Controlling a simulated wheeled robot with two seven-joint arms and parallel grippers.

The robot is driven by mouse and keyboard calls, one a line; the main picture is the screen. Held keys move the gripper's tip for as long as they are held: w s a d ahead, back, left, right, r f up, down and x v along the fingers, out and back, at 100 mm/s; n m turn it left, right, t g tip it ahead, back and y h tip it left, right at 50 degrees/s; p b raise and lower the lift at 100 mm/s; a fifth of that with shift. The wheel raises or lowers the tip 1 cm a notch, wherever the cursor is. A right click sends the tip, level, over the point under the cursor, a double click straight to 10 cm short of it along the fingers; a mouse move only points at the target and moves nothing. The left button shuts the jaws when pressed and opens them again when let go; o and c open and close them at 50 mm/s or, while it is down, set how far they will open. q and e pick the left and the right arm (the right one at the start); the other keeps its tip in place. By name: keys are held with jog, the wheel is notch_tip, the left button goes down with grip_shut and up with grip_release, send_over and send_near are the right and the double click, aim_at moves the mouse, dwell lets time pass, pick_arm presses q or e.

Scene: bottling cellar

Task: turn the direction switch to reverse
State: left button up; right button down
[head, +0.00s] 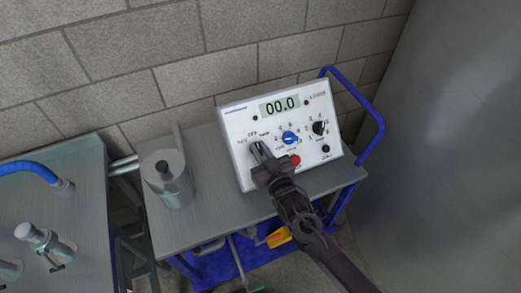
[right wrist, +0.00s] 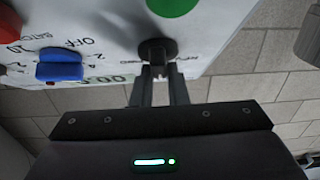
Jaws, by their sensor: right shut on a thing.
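The direction switch is a black knob (right wrist: 157,49) at the left of a white control box (head: 238,168). My right gripper (head: 260,151) reaches it from the front right and hides most of it in the head view. In the right wrist view the two fingers (right wrist: 158,88) are closed on the knob's grip. The labels around the switch are small and partly covered, so I cannot tell which position it points to. My left gripper is not in view.
The box has a display (head: 280,105) reading 00.0, a blue knob (head: 290,138), another black knob (head: 320,128), a red button (head: 295,160) and a green button (right wrist: 172,5). A metal canister (head: 175,185) stands left on the cart (head: 215,228). A brick wall is behind.

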jog(key=n+g+y, duration=0.1)
jog(key=n, duration=0.2)
jog(key=n+g+y, duration=0.1)
jog(key=n+y, duration=0.1)
jog(key=n, duration=0.1)
jog(key=shift+d+g+y, duration=0.15)
jog(key=shift+g+y, duration=0.15)
jog(key=shift+g, duration=0.1)
jog(key=shift+n+g+y+b, duration=0.75)
jog(key=shift+n+g, duration=0.95)
jog(key=shift+n, duration=1)
jog(key=c, duration=1.4)
grip_release()
jog(key=shift+c, duration=0.2)
jog(key=b+v, duration=0.1)
jog(key=v, duration=0.6)
jog(key=shift+s+d+b, duration=0.15)
jog(key=shift+d+b, duration=0.1)
jog(key=shift+b, duration=0.1)
